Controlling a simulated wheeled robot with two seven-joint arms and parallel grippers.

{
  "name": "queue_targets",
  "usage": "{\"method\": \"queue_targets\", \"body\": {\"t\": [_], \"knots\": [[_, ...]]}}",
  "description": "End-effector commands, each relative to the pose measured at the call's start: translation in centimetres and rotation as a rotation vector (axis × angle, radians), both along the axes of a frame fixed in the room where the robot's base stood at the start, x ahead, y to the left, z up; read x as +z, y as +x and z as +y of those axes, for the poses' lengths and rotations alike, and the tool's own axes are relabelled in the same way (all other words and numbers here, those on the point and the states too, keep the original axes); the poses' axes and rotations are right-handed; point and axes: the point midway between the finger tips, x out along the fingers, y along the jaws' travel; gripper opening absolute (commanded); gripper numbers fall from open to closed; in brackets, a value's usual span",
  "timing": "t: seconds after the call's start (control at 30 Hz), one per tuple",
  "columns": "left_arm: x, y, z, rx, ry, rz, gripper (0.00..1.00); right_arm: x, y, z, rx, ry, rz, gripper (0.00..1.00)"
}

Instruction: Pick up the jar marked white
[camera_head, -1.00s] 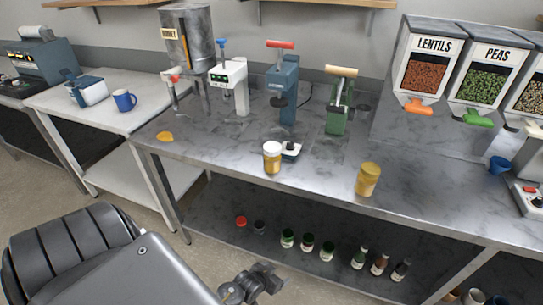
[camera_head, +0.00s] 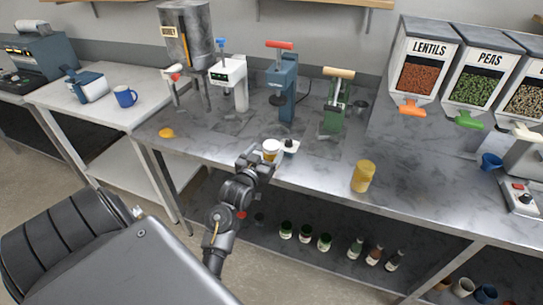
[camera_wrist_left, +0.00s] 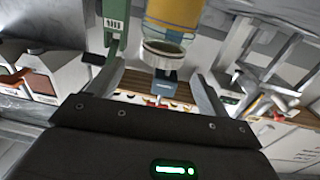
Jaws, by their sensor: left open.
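The jar with the white lid (camera_head: 271,146) and yellow contents stands upright near the front edge of the metal bench. Its lower part is hidden behind my left gripper (camera_head: 262,161) in the head view. The left wrist view is upside down and shows the jar's yellow body (camera_wrist_left: 174,12) and pale lid rim (camera_wrist_left: 163,51) near the top. The left gripper's open fingers (camera_wrist_left: 157,84) lie on either side of the jar's line, and I cannot tell whether they touch it. A second jar, all yellow (camera_head: 363,176), stands to the right. My right gripper is out of view.
A small white device (camera_head: 289,147) stands close beside the white-lidded jar. Behind are a blue press (camera_head: 281,85) and a green press (camera_head: 333,112). An orange-yellow blob (camera_head: 167,133) lies at left. Several bottles stand on the lower shelf. Bench between the two jars is clear.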

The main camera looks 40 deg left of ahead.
Motion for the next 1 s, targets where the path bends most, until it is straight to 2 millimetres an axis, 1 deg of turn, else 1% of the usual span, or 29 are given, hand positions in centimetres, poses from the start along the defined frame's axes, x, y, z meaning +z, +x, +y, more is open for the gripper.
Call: {"method": "queue_targets", "body": {"t": [0.03,0.1,0.37,0.57,0.7,0.8,1.0], "knots": [[0.2,0.7,0.2,0.000,0.000,0.000,0.79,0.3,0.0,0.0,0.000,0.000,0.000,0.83],[0.1,1.3,0.4,0.000,0.000,0.001,0.79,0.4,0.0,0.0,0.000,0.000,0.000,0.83],[0.0,2.1,0.6,0.000,-0.001,0.002,0.79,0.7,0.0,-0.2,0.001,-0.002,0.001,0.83],[-0.3,4.6,1.4,0.000,-0.002,0.003,0.79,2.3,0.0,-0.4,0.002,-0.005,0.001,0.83],[-0.5,6.2,1.9,0.000,-0.001,0.002,0.79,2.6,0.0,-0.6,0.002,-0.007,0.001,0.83],[-0.6,6.7,2.0,0.000,0.001,0.001,0.79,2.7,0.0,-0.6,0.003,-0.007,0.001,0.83],[-0.7,6.7,2.0,0.000,0.002,0.002,0.79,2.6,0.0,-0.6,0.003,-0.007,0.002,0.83]]}}
